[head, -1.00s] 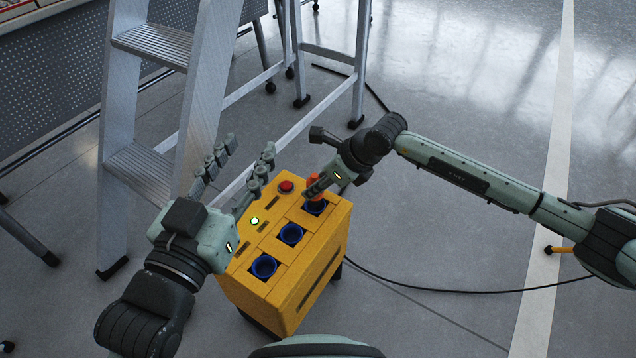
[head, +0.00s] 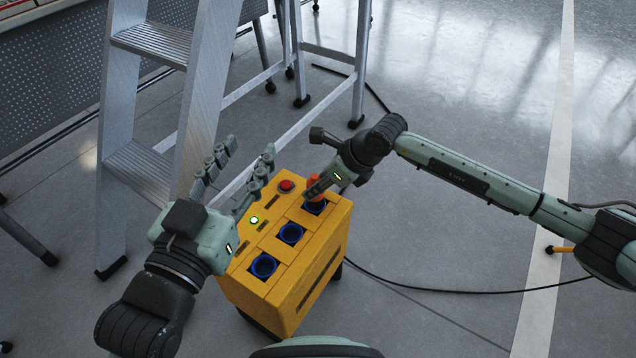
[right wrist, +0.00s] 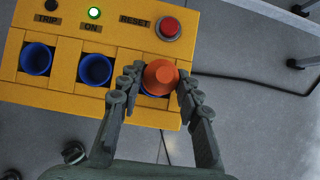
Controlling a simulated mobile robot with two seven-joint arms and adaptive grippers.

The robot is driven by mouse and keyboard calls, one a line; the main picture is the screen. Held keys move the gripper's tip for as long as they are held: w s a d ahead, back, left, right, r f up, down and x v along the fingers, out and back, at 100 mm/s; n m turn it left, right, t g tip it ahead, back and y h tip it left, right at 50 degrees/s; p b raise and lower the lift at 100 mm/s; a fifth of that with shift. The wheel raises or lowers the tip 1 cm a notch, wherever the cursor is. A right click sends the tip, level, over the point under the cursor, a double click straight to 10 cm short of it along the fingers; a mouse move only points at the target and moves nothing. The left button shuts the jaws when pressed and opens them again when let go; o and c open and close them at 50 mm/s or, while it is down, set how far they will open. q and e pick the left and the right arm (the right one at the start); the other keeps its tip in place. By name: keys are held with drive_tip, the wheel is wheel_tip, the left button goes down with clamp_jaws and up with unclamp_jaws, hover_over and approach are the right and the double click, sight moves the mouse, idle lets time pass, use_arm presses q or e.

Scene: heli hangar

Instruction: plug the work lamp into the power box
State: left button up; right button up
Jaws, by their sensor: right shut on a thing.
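The yellow power box (head: 312,262) stands on the floor in the head view, with three blue sockets in a row on its top. My right gripper (right wrist: 157,86) is shut on an orange plug (right wrist: 160,75) at the socket farthest from me. The plug covers most of that socket in the right wrist view; how deep it sits is hidden. The other two sockets, the middle one (head: 291,233) and the near one (head: 264,267), are empty. My left gripper (head: 238,162) is open and empty, above and left of the box. The work lamp itself is not recognisable in these frames.
A metal stepladder (head: 190,110) stands just behind the left gripper. The box carries a lit green light (right wrist: 94,13) and a red reset button (right wrist: 169,27). A black cable (head: 450,291) runs across the floor to the right. Open floor lies right of the box.

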drive_tip(key=shift+f+b, duration=1.1)
drive_tip(key=shift+f, duration=0.4)
drive_tip(key=o, duration=1.2)
drive_tip(key=shift+r, duration=0.1)
drive_tip(key=shift+o, duration=0.2)
drive_tip(key=o, duration=0.5)
drive_tip(key=shift+r+p, duration=3.65)
drive_tip(key=shift+r, duration=1.9)
drive_tip(key=shift+f, duration=0.1)
